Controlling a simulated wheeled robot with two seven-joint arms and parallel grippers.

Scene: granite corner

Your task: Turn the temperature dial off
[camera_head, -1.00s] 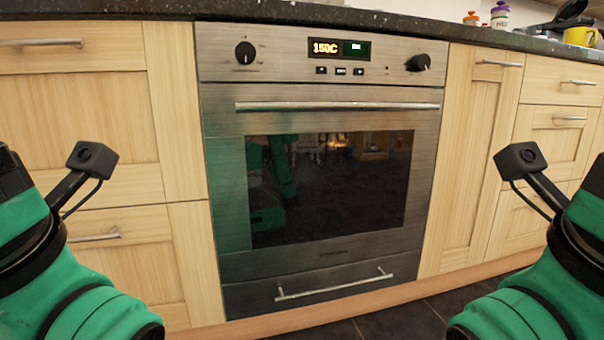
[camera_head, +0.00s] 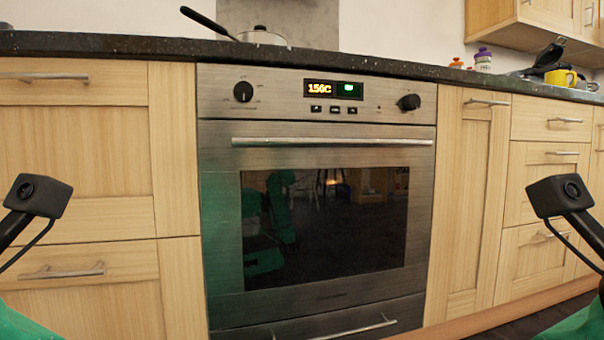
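The built-in oven (camera_head: 330,130) stands straight ahead with its door shut. Its panel has a black round dial (camera_head: 243,91) on the left and another black dial (camera_head: 409,102) on the right. Which one is the temperature dial I cannot tell for certain. The display (camera_head: 333,90) between them is lit and reads about 150C, with a green symbol beside it. Parts of my two arms show at the lower left and lower right edges, well apart from the oven. The fingers of both grippers are out of view.
A dark granite worktop (camera_head: 130,45) runs above the oven, with a pan (camera_head: 263,37) on it. Wooden cupboards and drawers with bar handles flank the oven. A yellow mug (camera_head: 560,78) and bottles (camera_head: 483,60) stand at the right. The oven's front is unobstructed.

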